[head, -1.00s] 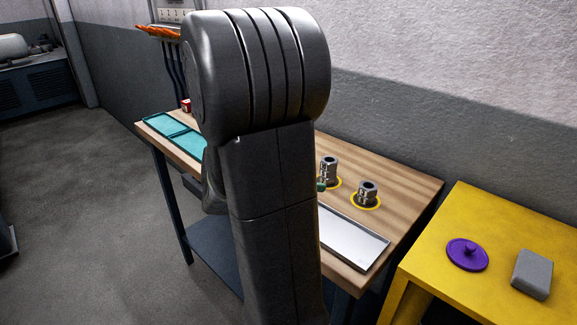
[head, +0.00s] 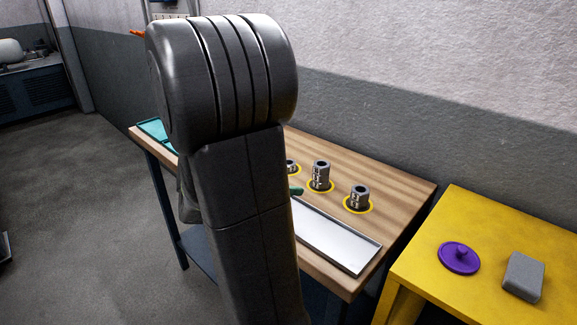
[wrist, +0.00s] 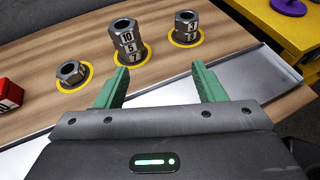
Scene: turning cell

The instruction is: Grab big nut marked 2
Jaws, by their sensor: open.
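Grey hex nuts stand in yellow rings on the wooden bench. In the wrist view a single low nut (wrist: 71,73) is at left; its mark is not readable. A middle stack (wrist: 128,42) reads 10, 5, 7 from the top. A right stack (wrist: 186,28) shows 3 at the top and an unclear digit below. I cannot read a 2 on any nut. The head view shows the low nut (head: 291,166), the middle stack (head: 321,175) and the right stack (head: 359,197). My gripper (wrist: 161,78) is open and empty, its green fingers apart, on the near side of the stacks.
A shallow metal tray (head: 335,242) lies along the bench's near edge, under my gripper. A red block (wrist: 9,95) is at left in the wrist view. Teal trays (head: 155,130) are at the far end. A yellow table (head: 425,270) holds a purple lid (head: 459,258) and a grey block (head: 523,275).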

